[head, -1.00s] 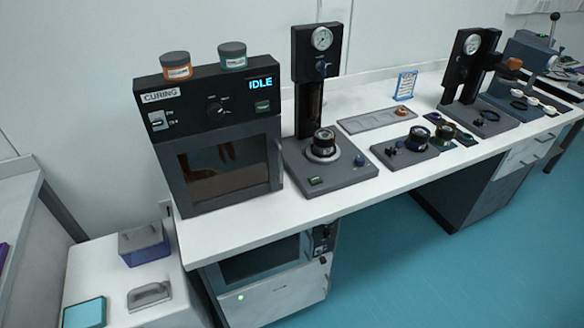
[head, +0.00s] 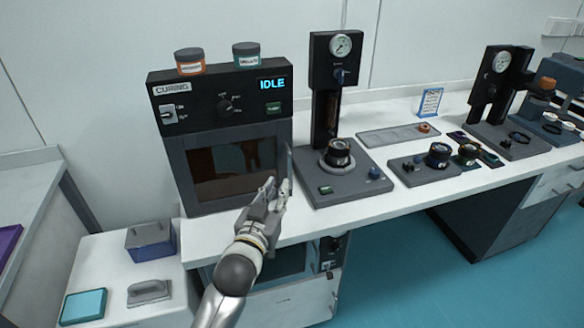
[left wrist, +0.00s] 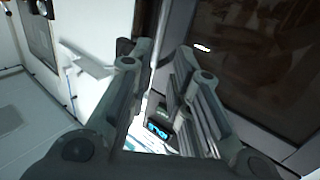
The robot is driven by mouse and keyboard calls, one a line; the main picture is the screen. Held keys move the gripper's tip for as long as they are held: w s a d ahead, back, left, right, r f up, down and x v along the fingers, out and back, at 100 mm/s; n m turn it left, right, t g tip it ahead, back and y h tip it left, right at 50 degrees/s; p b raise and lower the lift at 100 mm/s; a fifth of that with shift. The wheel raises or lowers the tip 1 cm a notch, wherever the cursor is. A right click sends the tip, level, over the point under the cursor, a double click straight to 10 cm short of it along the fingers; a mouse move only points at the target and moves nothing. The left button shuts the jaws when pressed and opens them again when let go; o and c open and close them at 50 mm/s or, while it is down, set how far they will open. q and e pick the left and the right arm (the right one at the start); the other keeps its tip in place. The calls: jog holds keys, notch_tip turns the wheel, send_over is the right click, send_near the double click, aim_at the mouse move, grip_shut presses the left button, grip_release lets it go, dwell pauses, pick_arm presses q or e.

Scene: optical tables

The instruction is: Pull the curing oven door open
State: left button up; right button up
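The black curing oven (head: 163,140) stands on the white bench, its display reading IDLE. Its door (head: 180,172), with a dark window, looks shut. A slim upright handle (head: 290,163) shows at the door's right edge. My left gripper (head: 277,186) is in front of the door's lower right corner, beside the handle. In the left wrist view my left gripper (left wrist: 162,52) has its two fingers apart, with a dark upright strip beyond the gap. I cannot tell if a finger touches the handle. The door window (left wrist: 265,50) fills the right of that view. My right gripper is not in view.
A gauge press (head: 322,190) stands close to the oven's right. Two jars, one orange-labelled (head: 189,62) and one teal-labelled (head: 246,56), sit on the oven. A low side table (head: 100,255) with boxes is at the left. The bench front edge runs below my arm.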

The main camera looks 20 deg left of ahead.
aim_at(289, 168)
pick_arm(q)
jog(key=w+p, duration=0.1)
jog(key=w, duration=0.9)
jog(key=shift+w, duration=0.3)
jog(key=shift+c, duration=0.2)
grip_shut()
